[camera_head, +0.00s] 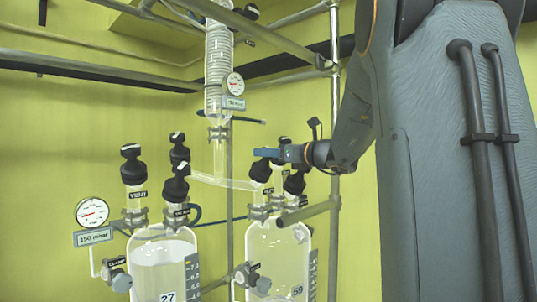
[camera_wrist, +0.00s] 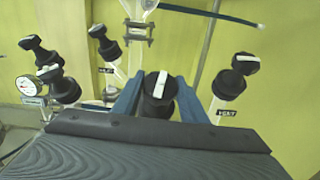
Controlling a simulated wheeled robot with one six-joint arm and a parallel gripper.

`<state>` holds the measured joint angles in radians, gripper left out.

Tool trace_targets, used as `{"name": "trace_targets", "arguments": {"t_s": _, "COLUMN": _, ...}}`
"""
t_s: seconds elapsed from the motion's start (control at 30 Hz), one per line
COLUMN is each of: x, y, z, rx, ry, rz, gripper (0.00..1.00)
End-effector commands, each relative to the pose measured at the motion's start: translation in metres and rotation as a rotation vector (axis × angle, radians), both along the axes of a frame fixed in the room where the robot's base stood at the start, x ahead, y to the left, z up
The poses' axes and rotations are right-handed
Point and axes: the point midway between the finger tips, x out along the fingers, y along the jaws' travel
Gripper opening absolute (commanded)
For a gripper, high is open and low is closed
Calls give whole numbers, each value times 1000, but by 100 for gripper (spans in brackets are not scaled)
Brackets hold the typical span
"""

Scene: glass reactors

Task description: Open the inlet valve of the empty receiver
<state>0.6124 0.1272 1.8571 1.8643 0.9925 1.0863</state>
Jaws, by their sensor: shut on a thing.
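Two glass receivers stand side by side in the head view. The left receiver (camera_head: 160,285) is marked 27 and holds pale liquid. The right receiver (camera_head: 275,265) is marked 59, and I see no clear liquid surface in it. My gripper (camera_head: 268,153) is over the right receiver's top, among its black valve knobs. In the wrist view its two blue fingers (camera_wrist: 158,98) are shut on a black valve knob (camera_wrist: 157,82) with a white bar along its top. That knob's label is hidden. A knob (camera_wrist: 237,70) marked VENT stands to the right, apart from the fingers.
The left receiver carries black knobs, one marked VENT (camera_head: 132,170). A gauge (camera_head: 92,212) reading 150 mbar is beside it. A glass condenser (camera_head: 219,70) with another gauge (camera_head: 234,84) hangs above. Metal rods (camera_head: 335,100) and a glass cross-tube (camera_head: 225,181) surround the gripper closely.

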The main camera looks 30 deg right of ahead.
Motion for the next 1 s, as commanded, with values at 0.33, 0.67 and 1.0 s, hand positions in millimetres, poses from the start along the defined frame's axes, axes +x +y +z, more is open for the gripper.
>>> {"name": "trace_targets", "arguments": {"t_s": 0.33, "x": 0, "y": -2, "z": -1, "rx": -125, "ry": -44, "rz": 230, "gripper": 16}}
{"name": "trace_targets", "arguments": {"t_s": 0.67, "x": 0, "y": -1, "z": 0, "rx": -273, "ry": -97, "rz": 504, "gripper": 16}}
{"name": "trace_targets", "arguments": {"t_s": 1.0, "x": -1, "y": -1, "z": 2, "rx": -418, "ry": -151, "rz": 772, "gripper": 16}}
